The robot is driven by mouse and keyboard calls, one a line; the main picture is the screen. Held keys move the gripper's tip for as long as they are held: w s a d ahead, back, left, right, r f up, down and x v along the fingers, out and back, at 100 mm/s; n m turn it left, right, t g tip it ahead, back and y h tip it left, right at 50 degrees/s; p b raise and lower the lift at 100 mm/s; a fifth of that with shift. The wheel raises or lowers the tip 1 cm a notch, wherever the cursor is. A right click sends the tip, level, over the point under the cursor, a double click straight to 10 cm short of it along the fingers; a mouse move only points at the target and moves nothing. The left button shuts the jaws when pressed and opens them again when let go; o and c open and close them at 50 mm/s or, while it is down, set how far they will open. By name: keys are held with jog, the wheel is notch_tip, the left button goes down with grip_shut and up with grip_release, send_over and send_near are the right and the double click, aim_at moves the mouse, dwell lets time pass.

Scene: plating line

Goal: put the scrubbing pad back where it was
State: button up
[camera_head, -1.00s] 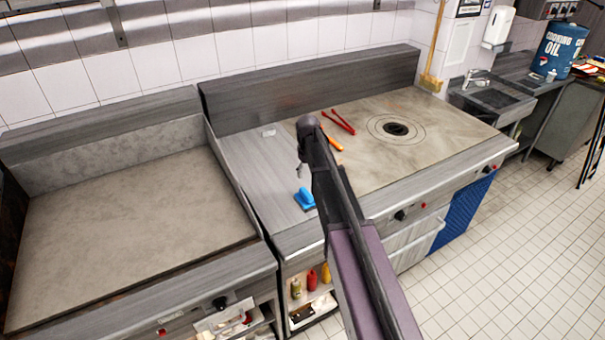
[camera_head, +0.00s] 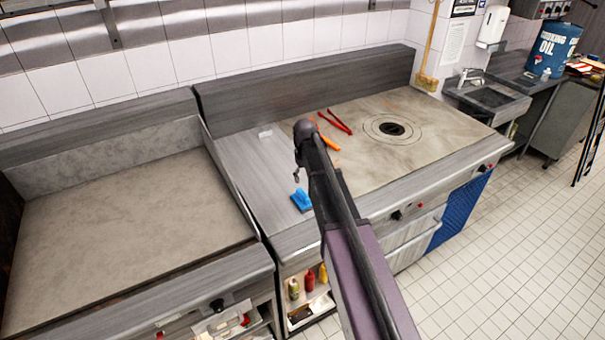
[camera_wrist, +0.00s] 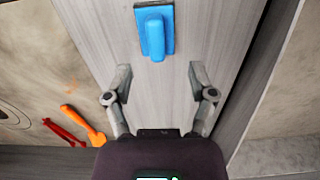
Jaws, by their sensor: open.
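The blue scrubbing pad (camera_head: 301,200) with its raised handle lies on the grey metal strip of counter (camera_head: 240,180) between the two cooking surfaces. In the wrist view the pad (camera_wrist: 154,30) shows at the top middle, beyond my fingertips. My gripper (camera_wrist: 160,76) is open and empty, pointing down at the counter, with the pad ahead of it and apart from both fingers. In the head view my gripper (camera_head: 297,175) is mostly hidden behind my arm, left of the orange-handled tool.
Red tongs (camera_head: 336,121) and an orange-handled tool (camera_head: 328,142) lie on the solid-top range (camera_head: 390,155) at right. A flat griddle (camera_head: 120,225) is at left. A small pale item (camera_head: 265,133) sits near the backsplash. Bottles (camera_head: 309,279) stand on a shelf below.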

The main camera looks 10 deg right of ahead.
jog(key=s+a+m, duration=0.1)
jog(key=s+m, duration=0.2)
jog(key=s, duration=2.3)
jog(key=shift+a, duration=0.35)
notch_tip(320, 180, down, 3)
jog(key=b, duration=0.3)
jog(key=shift+f, duration=0.2)
